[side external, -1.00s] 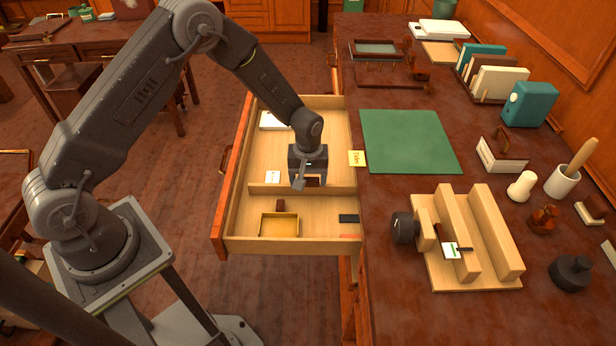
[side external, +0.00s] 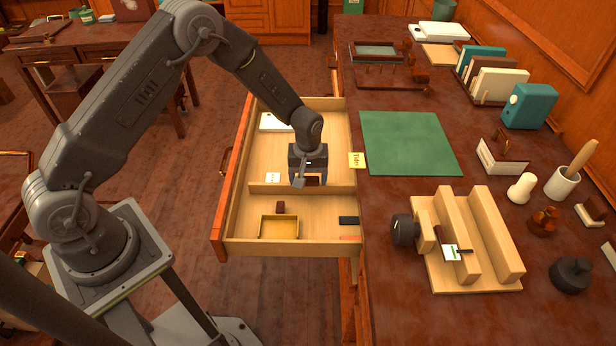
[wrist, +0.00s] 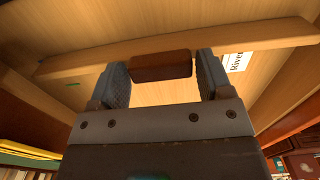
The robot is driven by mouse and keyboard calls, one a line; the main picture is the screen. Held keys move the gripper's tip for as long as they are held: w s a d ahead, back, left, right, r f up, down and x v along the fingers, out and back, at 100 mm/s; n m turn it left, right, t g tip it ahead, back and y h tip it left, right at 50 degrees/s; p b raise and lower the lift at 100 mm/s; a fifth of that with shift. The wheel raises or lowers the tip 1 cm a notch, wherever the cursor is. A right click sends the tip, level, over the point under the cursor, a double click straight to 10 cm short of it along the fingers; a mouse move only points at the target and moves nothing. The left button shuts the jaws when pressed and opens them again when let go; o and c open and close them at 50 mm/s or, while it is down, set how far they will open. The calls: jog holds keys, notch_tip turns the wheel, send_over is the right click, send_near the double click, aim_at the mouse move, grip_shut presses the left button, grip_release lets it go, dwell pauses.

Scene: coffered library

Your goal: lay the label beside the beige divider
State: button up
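A small white label (side external: 272,177) with dark print lies in the drawer's back compartment, left of my gripper; in the wrist view the label (wrist: 237,62) reads "River". A pale beige wooden divider (side external: 265,188) runs across the drawer, and the label lies just behind it; it also shows in the wrist view (wrist: 80,64). My gripper (side external: 310,182) points down into the drawer at the divider. In the wrist view a brown block (wrist: 161,66) sits between the two fingers (wrist: 163,72). Whether the fingers press on it is unclear.
A yellow tag (side external: 357,160) hangs at the desk edge by the drawer. A small yellow tray (side external: 279,238), another brown block (side external: 281,207) and a black piece (side external: 348,220) are in the front compartment. The green mat (side external: 408,141) is bare. A ridged wooden fixture (side external: 480,287) stands on the desk.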

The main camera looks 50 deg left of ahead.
jog(key=shift+o, duration=1.4)
notch_tip(320, 180, up, 14)
jog(key=s+r+m+t, duration=0.1)
jog(key=s+r+m, duration=0.1)
jog(key=s+r, duration=0.4)
jog(key=s+r+m+t, duration=0.15)
jog(key=s+r, duration=0.25)
jog(key=r, duration=0.4)
jog(key=s+r+m+t, duration=0.1)
jog(key=s+r+m, duration=0.1)
jog(key=s, duration=0.6)
jog(key=s+r+m+t, duration=0.2)
jog(key=s+m, duration=0.1)
jog(key=s, duration=0.5)
jog(key=shift+s+d+r, duration=0.2)
jog(key=shift+d+r, duration=0.15)
jog(key=shift+r, duration=0.05)
